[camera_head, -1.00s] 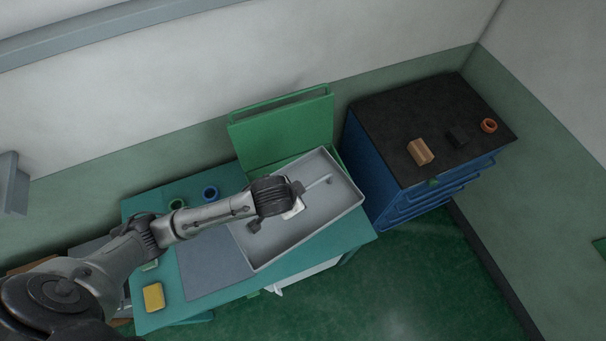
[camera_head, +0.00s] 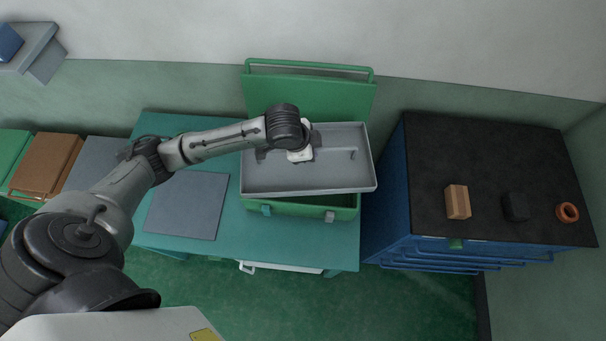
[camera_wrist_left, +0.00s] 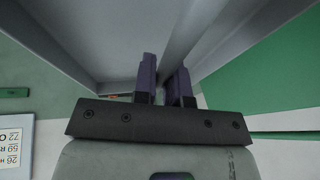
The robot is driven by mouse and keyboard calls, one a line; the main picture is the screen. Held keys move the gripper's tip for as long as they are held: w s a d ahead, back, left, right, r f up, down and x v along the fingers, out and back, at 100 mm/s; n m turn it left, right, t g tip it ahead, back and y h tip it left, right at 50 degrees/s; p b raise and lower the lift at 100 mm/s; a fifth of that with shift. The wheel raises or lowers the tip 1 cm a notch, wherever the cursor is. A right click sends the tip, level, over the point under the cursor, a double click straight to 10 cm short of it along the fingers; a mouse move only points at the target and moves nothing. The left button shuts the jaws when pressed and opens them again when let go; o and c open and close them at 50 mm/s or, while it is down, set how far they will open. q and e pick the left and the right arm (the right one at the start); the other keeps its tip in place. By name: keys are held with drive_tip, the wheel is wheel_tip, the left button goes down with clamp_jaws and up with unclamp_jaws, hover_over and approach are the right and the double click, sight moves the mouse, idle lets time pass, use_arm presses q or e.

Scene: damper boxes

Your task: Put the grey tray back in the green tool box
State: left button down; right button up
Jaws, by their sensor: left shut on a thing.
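The grey tray (camera_head: 270,178) is a wide, shallow tray, seen over the open green tool box (camera_head: 290,208) in the head view. Its front edge lies slightly slanted across the box, whose green front wall and latches show below it. The box's lid (camera_head: 310,95) stands up behind. I cannot tell how far the tray is above the box. My left gripper (camera_head: 301,154) reaches in from the left and is shut on the tray's raised middle part. The left wrist view shows its dark fingers (camera_wrist_left: 165,88) against a grey ridge. My right gripper is not in view.
The box stands on a teal table (camera_head: 340,245) with a grey mat (camera_head: 188,205) to its left. A blue cabinet (camera_head: 390,190) with a black top stands close on the right, bearing a wooden block (camera_head: 457,202), a black block (camera_head: 516,207) and an orange ring (camera_head: 567,212).

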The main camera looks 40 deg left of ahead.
use_arm(q)
drive_tip(key=shift+m+h, duration=0.3)
drive_tip(key=shift+m, duration=0.4)
drive_tip(key=a+f+b, duration=0.1)
drive_tip(key=w+a+f+b, duration=0.1)
drive_tip(key=b, duration=0.1)
drive_tip(key=a+f+b, duration=0.1)
drive_tip(key=shift+w+f, duration=0.1)
drive_tip(key=shift+w, duration=0.2)
drive_tip(key=shift+w+a+f+b, duration=0.15)
drive_tip(key=shift+w+a+b, duration=0.15)
drive_tip(key=shift+b, duration=0.6)
drive_tip(key=shift+a+f, duration=0.15)
drive_tip(key=shift+f, duration=0.05)
wheel_tip(320, 180, down, 18)
drive_tip(key=b, duration=0.2)
drive_tip(key=shift+r+m, duration=0.25)
drive_tip(key=shift+m, duration=0.05)
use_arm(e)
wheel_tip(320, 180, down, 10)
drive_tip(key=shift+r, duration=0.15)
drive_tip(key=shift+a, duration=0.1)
use_arm(q)
drive_tip(key=shift+f, duration=0.1)
drive_tip(key=shift+f, duration=0.4)
drive_tip(key=shift+f, duration=0.1)
